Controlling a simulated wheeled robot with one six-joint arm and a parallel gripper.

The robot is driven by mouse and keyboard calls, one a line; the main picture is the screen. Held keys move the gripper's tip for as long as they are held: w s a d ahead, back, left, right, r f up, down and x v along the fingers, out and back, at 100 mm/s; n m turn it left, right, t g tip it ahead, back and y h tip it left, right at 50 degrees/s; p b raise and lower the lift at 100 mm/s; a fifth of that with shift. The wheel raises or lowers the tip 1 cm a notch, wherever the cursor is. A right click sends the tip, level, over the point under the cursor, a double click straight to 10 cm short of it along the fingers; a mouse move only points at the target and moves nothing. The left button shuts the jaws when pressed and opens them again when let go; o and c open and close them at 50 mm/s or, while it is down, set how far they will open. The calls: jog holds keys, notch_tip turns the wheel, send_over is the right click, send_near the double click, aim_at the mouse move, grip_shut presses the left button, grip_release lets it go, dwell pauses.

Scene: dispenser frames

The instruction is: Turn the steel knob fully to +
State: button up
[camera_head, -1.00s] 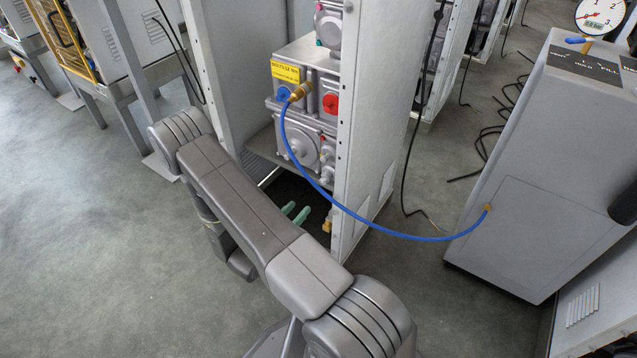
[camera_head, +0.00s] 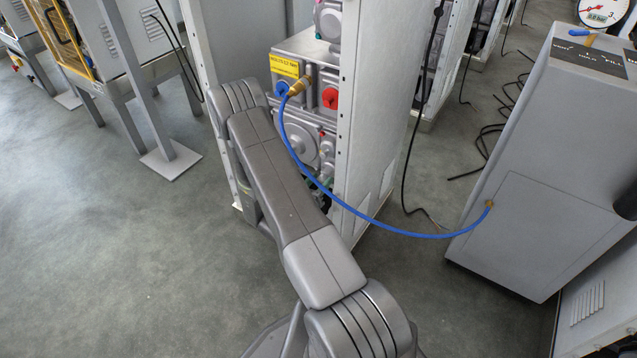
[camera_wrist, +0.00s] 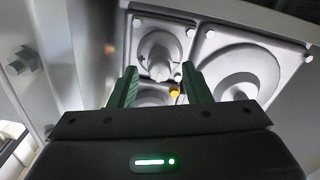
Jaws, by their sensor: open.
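A pale grey metal round part (camera_wrist: 157,64), which looks like the steel knob, projects from a plate on the dispenser's underside or front in the wrist view. It shows between my fingertips in the picture, beyond them; I cannot tell the gap. My gripper (camera_wrist: 160,78) is open, with green fingers either side and nothing held. In the head view the grey dispenser block (camera_head: 300,125) stands inside the cabinet. A small steel round part (camera_head: 328,149) sits at its lower right. My gripper is mostly hidden there behind my arm and the cabinet wall.
A blue hose (camera_head: 390,229) runs from a brass fitting (camera_head: 299,87) on the dispenser to a grey console (camera_head: 545,180) at right. The cabinet side wall (camera_head: 372,130) stands close beside my gripper. A red knob (camera_head: 330,98) sits above.

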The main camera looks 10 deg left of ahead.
grip_shut()
jog(key=shift+b, duration=0.35)
